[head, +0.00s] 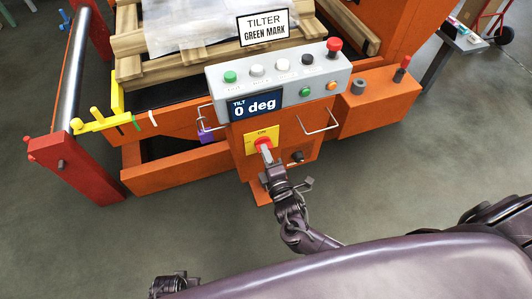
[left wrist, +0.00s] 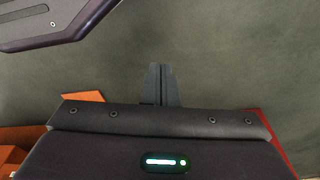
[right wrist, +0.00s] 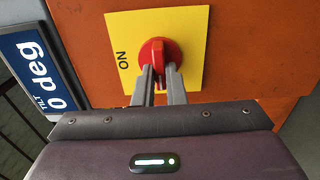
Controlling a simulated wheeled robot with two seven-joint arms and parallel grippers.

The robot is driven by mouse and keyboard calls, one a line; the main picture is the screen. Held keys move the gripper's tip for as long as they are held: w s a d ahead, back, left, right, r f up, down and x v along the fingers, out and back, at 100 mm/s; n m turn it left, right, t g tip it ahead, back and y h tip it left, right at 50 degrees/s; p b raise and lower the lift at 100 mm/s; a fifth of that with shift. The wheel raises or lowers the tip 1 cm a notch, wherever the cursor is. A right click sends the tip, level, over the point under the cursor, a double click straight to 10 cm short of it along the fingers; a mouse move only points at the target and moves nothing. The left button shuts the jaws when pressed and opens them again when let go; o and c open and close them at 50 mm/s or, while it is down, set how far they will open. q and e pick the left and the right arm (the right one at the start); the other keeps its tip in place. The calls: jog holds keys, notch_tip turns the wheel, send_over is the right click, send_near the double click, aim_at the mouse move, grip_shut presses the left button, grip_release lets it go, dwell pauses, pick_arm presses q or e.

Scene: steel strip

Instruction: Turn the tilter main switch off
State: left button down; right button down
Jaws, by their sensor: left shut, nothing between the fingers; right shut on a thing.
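The main switch is a red rotary knob (right wrist: 158,58) on a yellow plate (right wrist: 190,25) on the orange front of the tilter. In the right wrist view the plate bears the word ON, and the knob's bar lies in line with my fingers. My right gripper (right wrist: 160,75) is shut on the red knob. In the head view it reaches the yellow plate (head: 252,136) from below and partly hides the knob (head: 263,144). My left gripper (left wrist: 162,72) is shut and empty, over bare grey floor. In the head view its fingers are not clearly seen.
A grey control box (head: 285,80) with coloured buttons and a "0 deg" display (head: 255,105) sits above the switch. A wire handle (head: 320,122) and a small black knob (head: 297,156) are right of the switch. A yellow lever (head: 100,121) stands left. Floor in front is clear.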

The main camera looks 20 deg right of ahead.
jog(key=c, duration=1.5)
grip_release()
jog(key=shift+s, duration=0.1)
